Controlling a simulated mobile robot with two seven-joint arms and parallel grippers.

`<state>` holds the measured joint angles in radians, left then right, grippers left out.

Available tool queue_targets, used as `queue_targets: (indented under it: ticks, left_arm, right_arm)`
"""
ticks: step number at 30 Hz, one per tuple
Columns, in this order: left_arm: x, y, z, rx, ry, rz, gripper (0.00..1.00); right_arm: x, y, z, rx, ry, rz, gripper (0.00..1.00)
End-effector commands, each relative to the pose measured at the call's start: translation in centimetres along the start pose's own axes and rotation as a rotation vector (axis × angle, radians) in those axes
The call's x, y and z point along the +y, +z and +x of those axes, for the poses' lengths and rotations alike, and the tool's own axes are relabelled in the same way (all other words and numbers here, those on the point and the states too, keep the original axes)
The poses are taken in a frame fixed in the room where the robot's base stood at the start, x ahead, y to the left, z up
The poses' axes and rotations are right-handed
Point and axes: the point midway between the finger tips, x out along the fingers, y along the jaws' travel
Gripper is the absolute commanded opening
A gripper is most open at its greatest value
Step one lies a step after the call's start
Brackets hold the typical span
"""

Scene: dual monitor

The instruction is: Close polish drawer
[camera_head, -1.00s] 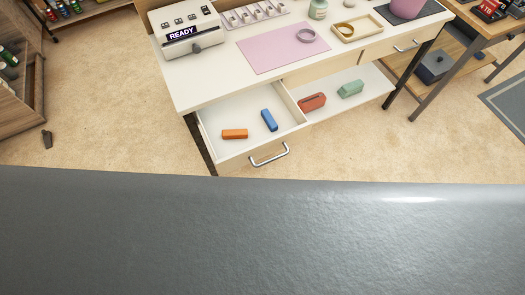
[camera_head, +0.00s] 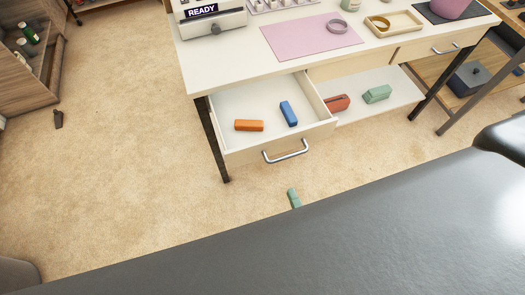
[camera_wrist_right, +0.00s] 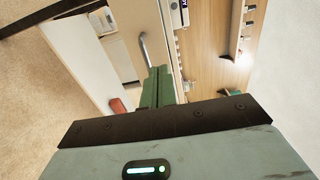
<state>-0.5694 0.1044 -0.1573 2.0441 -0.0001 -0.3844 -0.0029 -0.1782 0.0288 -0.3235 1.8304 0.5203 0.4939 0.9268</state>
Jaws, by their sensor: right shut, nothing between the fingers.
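The open drawer (camera_head: 231,154) sticks out of the front of the white workbench. It holds an orange bar (camera_head: 249,125) and a blue bar (camera_head: 288,114). A silver bow handle (camera_head: 287,154) is on its front. My right gripper (camera_head: 292,192) has green fingers pressed together and empty, below and in front of the handle in the head view. In the right wrist view the shut fingers (camera_wrist_right: 158,74) point toward the drawer front, and the handle (camera_wrist_right: 145,50) appears beside their tips, apparently apart. My left gripper is not in view.
A red bar (camera_head: 338,104) and a green bar (camera_head: 377,94) lie on the lower shelf. A second drawer (camera_head: 423,48) is shut. The benchtop holds a pink mat (camera_head: 300,39) and a tray (camera_head: 394,23). The carpet before the bench is clear.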

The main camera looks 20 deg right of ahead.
Motion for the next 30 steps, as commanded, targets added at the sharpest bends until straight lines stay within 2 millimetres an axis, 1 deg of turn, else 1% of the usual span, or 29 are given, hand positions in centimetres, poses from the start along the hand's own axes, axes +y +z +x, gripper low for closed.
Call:
queue_targets:
  ticks: [5, 8, 11, 21, 24, 27, 30]
  left_arm:
    - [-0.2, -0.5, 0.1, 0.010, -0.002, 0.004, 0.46]
    - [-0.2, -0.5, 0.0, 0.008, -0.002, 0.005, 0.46]
    - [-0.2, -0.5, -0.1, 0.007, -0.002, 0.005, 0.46]
    - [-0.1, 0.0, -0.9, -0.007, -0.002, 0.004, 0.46]
    - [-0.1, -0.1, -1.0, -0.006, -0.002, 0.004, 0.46]
    - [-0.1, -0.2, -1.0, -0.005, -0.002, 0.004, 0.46]
    - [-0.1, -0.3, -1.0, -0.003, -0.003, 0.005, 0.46]
  right_arm:
    - [-0.1, 0.0, 0.4, -0.001, 0.000, -0.002, 0.00]
    - [-0.1, 0.0, 1.4, 0.000, -0.002, -0.003, 0.00]
    - [-0.2, 0.0, 3.0, -0.001, -0.003, -0.003, 0.00]
    - [-0.2, 0.1, 9.3, -0.001, -0.001, -0.005, 0.00]
    - [-0.1, 0.1, 10.9, -0.002, -0.001, -0.005, 0.00]
    - [-0.1, 0.1, 12.3, -0.003, 0.001, -0.005, 0.00]
    - [0.0, 0.1, 13.2, -0.002, 0.002, -0.005, 0.00]
